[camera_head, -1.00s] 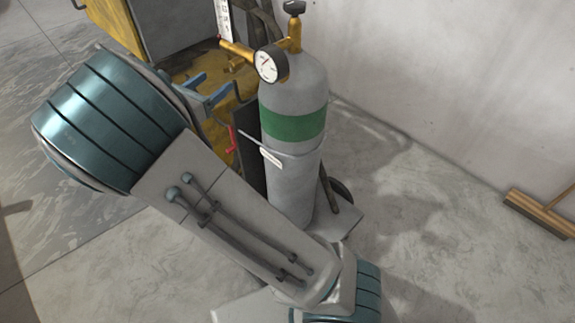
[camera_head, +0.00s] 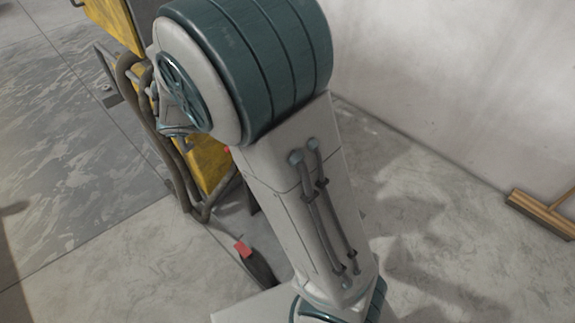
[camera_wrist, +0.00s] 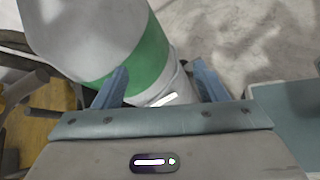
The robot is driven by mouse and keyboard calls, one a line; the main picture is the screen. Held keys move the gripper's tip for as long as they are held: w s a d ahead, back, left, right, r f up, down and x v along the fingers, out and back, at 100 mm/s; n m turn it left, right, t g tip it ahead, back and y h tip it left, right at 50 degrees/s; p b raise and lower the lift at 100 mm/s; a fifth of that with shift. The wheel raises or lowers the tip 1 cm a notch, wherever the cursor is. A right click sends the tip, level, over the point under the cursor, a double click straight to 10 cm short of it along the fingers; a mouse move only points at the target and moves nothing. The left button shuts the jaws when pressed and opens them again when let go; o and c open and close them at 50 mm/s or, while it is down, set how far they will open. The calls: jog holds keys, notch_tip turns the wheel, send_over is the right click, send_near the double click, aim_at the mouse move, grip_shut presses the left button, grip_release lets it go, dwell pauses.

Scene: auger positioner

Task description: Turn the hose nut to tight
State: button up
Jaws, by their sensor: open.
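The hose nut is not visible in either view. The gas cylinder (camera_wrist: 85,35), grey-white with a green band (camera_wrist: 140,62), fills the upper left of the wrist view, tilted in the picture. My gripper (camera_wrist: 160,66) is open and empty, its two blue fingers apart at either side of the lower part of the cylinder's image. I cannot tell how far the fingers are from the cylinder. In the head view my arm hides the cylinder, its gauge and its valve, and my gripper cannot be made out.
A yellow machine (camera_head: 208,165) with dark hoses or tubing (camera_head: 165,150) stands left of my arm. A dark object with a red end (camera_head: 243,249) is low beside my arm. Floor at far left is clear.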

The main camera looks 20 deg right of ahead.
jog(key=s+d+f+m+g+y+b, duration=0.1)
jog(key=s+f+m+y, duration=0.1)
jog(key=s+m+y, duration=0.1)
jog(key=s+d+f+m+g+y+b, duration=0.1)
jog(key=s+f+m+y, duration=0.1)
jog(key=s+m, duration=0.3)
jog(key=shift+s+f+g+y+b, duration=0.35)
jog(key=shift+s+y, duration=0.35)
jog(key=shift+s, duration=0.5)
jog(key=shift+r, duration=0.1)
jog(key=shift+c, duration=0.3)
